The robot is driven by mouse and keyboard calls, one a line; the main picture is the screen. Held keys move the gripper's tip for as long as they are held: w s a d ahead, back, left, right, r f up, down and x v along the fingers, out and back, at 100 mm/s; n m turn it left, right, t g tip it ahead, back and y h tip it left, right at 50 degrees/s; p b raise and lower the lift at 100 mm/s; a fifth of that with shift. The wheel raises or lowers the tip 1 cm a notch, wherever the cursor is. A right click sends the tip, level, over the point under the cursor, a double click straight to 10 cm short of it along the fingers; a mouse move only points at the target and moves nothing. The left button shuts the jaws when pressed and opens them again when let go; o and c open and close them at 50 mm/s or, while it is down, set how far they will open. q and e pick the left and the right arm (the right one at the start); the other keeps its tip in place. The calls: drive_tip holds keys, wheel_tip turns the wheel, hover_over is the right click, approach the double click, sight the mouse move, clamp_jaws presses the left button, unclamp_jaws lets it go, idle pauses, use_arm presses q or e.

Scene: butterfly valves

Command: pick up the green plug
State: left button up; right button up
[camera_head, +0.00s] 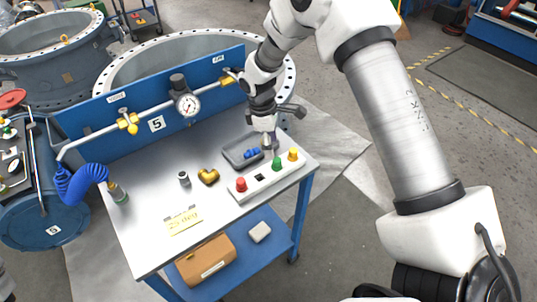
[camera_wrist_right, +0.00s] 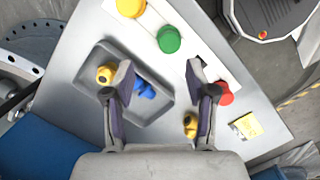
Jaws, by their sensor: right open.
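The green plug (camera_head: 277,163) stands upright on a white block (camera_head: 252,190), between a yellow plug (camera_head: 293,154) and a black square opening (camera_head: 259,177). A red plug (camera_head: 241,184) stands at the block's left end. My right gripper (camera_head: 269,143) points down just behind the green plug, near the grey tray. In the right wrist view its two fingers (camera_wrist_right: 160,64) are spread with nothing held between them. The green plug (camera_wrist_right: 169,39) shows there just beyond the fingertips, apart from them. My left gripper is not in view.
The grey tray (camera_head: 230,155) holds blue pieces (camera_head: 252,153) and a brass-coloured piece (camera_wrist_right: 105,74). A brass elbow (camera_head: 208,177), a small metal cylinder (camera_head: 184,178) and a yellow note (camera_head: 183,221) lie on the table. A blue panel with a pipe and gauge (camera_head: 188,104) stands behind.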

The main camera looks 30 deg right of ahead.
sight(277, 160)
drive_tip(key=s+f+p, duration=0.2)
drive_tip(key=s, duration=0.1)
drive_tip(key=shift+d+f, duration=0.35)
drive_tip(key=shift+f, duration=0.05)
drive_tip(key=f, duration=0.2)
drive_tip(key=shift+w+f, duration=0.4)
drive_tip(key=shift+w+d+f, duration=0.1)
drive_tip(key=shift+w+f, duration=0.05)
drive_tip(key=shift+s+r, duration=0.2)
drive_tip(key=shift+s, duration=0.05)
drive_tip(key=c, duration=0.4)
drive_tip(key=shift+s, duration=0.1)
drive_tip(key=c, duration=0.5)
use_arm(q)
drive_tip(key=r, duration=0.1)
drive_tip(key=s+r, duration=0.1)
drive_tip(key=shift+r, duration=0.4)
